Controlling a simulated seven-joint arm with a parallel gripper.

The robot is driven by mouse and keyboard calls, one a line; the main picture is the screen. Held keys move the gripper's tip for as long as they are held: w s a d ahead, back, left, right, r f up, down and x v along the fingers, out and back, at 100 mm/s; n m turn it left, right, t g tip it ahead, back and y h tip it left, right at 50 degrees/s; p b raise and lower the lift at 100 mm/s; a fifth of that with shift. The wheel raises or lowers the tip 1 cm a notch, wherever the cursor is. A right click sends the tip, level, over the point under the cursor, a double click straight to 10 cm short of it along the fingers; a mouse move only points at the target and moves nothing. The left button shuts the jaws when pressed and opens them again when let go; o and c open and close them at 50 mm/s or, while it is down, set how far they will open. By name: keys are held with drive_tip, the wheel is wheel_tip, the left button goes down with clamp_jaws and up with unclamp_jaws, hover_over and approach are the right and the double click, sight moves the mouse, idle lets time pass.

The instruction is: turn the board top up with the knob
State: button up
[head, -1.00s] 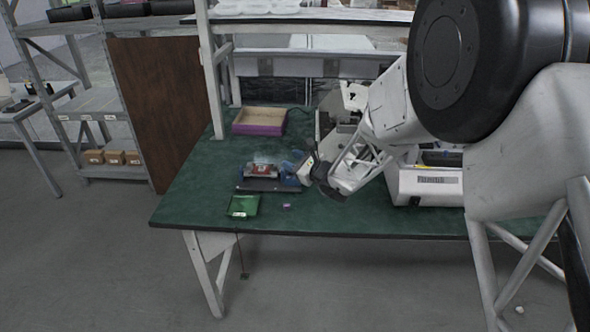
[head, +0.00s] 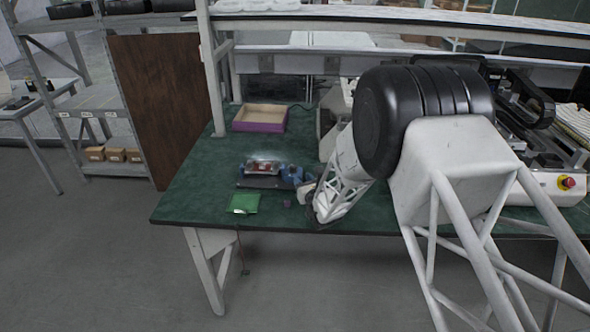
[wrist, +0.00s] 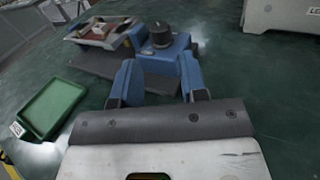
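The board (wrist: 101,33), reddish-brown, lies in a holder on a dark base plate; it also shows in the head view (head: 262,168). A blue block at the holder's right end carries a dark round knob (wrist: 161,36). My gripper (wrist: 157,64) is open, its two blue fingers apart with nothing visible between them. In the wrist view the knob stands just beyond the fingertips, roughly centred between them; I cannot tell whether they touch the block. In the head view my gripper (head: 301,186) is at the right end of the fixture. The knob is not clear there.
A purple-sided box (head: 260,119) stands behind. White equipment is at the right. The left part of the green table (head: 205,174) is clear.

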sight(295, 168)
drive_tip(key=shift+w+a, duration=0.1)
drive_tip(key=shift+w, duration=0.05)
drive_tip(key=shift+x, duration=3.7)
drive_tip(key=shift+c, duration=0.3)
drive_tip(key=c, duration=0.6)
